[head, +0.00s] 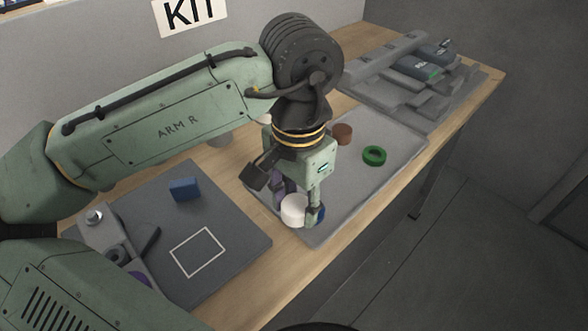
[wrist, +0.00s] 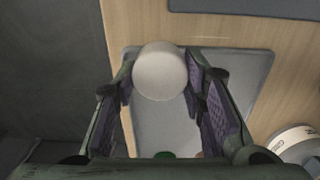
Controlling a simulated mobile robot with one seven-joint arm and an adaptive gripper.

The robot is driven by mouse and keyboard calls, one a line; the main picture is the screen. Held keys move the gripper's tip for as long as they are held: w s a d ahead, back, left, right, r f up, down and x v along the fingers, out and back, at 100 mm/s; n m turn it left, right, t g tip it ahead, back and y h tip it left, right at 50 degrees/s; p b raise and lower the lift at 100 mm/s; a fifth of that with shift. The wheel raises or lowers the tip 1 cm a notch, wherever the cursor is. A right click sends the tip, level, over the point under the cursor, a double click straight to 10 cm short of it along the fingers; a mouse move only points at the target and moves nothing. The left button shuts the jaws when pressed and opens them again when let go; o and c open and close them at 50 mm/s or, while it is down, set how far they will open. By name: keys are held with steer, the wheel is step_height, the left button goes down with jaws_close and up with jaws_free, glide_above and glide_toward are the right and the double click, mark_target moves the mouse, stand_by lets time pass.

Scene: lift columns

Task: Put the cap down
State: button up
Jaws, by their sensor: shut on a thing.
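The cap, a white round piece (head: 294,210), is between the fingers of my gripper (head: 300,205), which is shut on it. It also shows in the wrist view (wrist: 160,72) as a pale disc between the two purple-padded fingers. My gripper points down over the near left part of the grey tray (head: 400,165). I cannot tell whether the cap touches the tray. A small blue thing (head: 321,214) shows beside the right finger, mostly hidden.
A green ring (head: 374,155) and a brown round piece (head: 342,134) lie in the tray. To the left, a dark mat (head: 235,215) has a blue block (head: 185,190) and an empty white outline. Grey parts (head: 430,85) crowd the table's far end. A round whitish object (wrist: 295,143) shows in the wrist view.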

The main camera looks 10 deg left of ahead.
steer(key=w+a, duration=0.2)
steer(key=w, duration=0.1)
steer(key=w+a+b, duration=0.1)
steer(key=w+a, duration=0.1)
steer(key=w, duration=0.1)
steer(key=w+a+f+b, duration=0.1)
steer(key=w+a, duration=0.1)
steer(key=w, duration=0.1)
steer(key=shift+w+f, duration=0.1)
steer(key=shift+w, duration=0.3)
step_height(320, 180, down, 4)
steer(key=b, duration=0.4)
steer(key=shift+b, duration=0.3)
steer(key=shift+r, duration=0.25)
steer(key=o, duration=1.1)
steer(key=shift+f, duration=0.15)
step_height(320, 180, up, 12)
steer(key=shift+r, duration=0.25)
